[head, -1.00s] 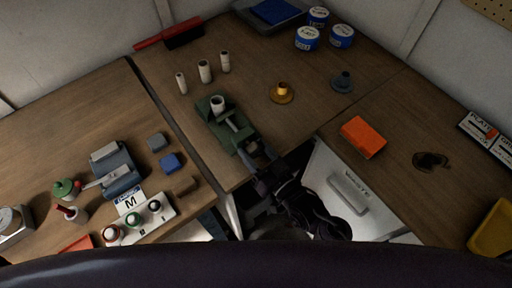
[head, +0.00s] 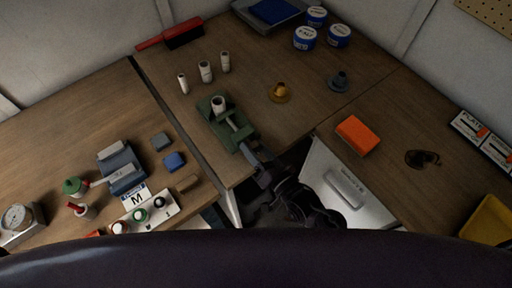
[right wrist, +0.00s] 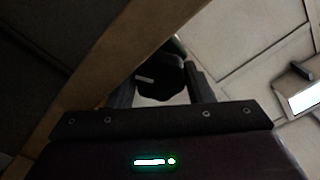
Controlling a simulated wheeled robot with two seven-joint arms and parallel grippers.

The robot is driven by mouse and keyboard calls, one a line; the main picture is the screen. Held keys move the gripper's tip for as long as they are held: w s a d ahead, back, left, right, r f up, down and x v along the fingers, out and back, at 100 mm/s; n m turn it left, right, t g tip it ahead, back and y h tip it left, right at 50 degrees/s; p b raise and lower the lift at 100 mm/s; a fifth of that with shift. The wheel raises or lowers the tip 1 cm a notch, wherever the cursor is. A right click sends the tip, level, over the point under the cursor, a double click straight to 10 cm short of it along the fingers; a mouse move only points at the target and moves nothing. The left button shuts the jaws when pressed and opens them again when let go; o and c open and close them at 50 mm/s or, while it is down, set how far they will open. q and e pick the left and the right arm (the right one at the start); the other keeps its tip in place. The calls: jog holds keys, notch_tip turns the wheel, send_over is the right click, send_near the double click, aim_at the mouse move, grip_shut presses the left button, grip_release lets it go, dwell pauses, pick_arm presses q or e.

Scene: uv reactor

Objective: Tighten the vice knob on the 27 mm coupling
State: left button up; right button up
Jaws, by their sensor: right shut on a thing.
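The green vice (head: 234,131) stands on the wooden bench near its front edge. A white cylindrical coupling (head: 218,103) stands upright at the vice's far end, between its jaws as far as I can tell. My right gripper (head: 254,165) is at the vice's near end, beyond the bench edge. In the right wrist view, the dark round vice knob (right wrist: 160,82) is between the two fingers of the right gripper (right wrist: 160,92), which is shut on it. The fingers hide the knob in the head view. My left gripper is not in view.
Three white couplings (head: 206,72) stand behind the vice. An orange box (head: 357,136) lies on the right bench. A gap separates the benches under my right arm.

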jog(key=shift+s+a+f, duration=0.1)
jog(key=shift+s+f, duration=0.1)
jog(key=shift+f, duration=0.05)
